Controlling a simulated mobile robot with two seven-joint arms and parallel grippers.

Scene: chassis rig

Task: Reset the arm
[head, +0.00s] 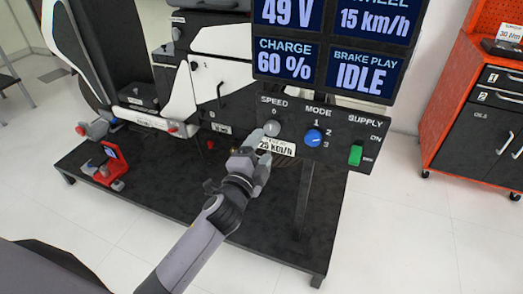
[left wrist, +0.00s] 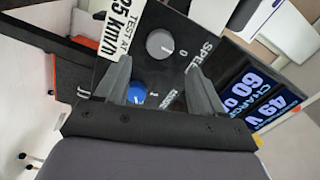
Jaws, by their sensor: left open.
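My left gripper (head: 259,148) is in front of the control panel, close to the grey SPEED knob (head: 272,128). In the left wrist view its two fingers (left wrist: 158,75) are spread apart with nothing between their tips. The grey knob (left wrist: 160,44) shows just beyond the fingertips; I cannot tell whether they touch it. My left arm reaches up from the bottom of the head view. My right gripper is in neither view.
The panel also carries a blue MODE knob (head: 313,137) and a green SUPPLY switch (head: 355,154). A display (head: 325,50) stands above it. A red clamp-like tool (head: 107,167) sits on the black platform (head: 175,200). A red-orange cabinet (head: 470,120) stands right, with clear floor between.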

